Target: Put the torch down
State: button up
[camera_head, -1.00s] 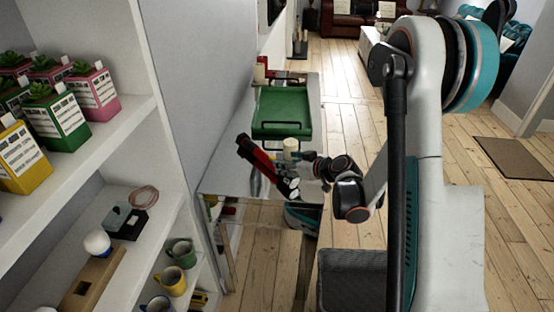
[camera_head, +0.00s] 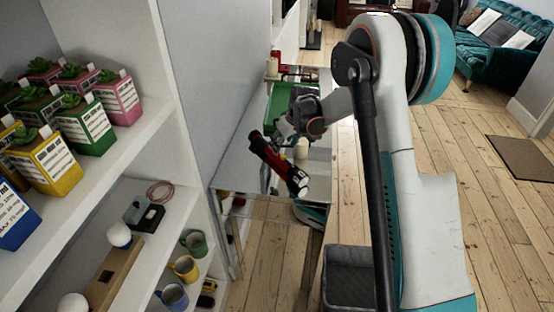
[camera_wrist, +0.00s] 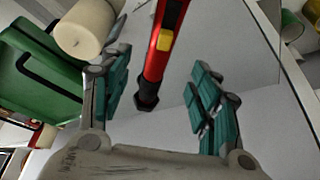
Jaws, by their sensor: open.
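The torch (camera_head: 272,160) is red and black with a pale lens end. In the head view it slants over the front part of the shiny table (camera_head: 235,165), lens toward the table's front edge. In the wrist view the red torch (camera_wrist: 161,45), with a yellow switch, lies between the two teal fingers, with a gap on each side. My gripper (camera_wrist: 160,95) is open around its black end and not clamped on it. In the head view my gripper (camera_head: 287,128) is just above and beside the torch, partly hidden. I cannot tell whether the torch fully rests on the table.
A cream candle (camera_wrist: 88,28) stands close to one finger. A shelf with plant boxes (camera_head: 85,125) and mugs (camera_head: 185,268) is at the left. Open floor lies to the right.

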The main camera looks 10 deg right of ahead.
jog(key=b+x, duration=0.3)
jog(key=x, duration=0.6)
jog(key=shift+w+f, duration=0.1)
grip_shut()
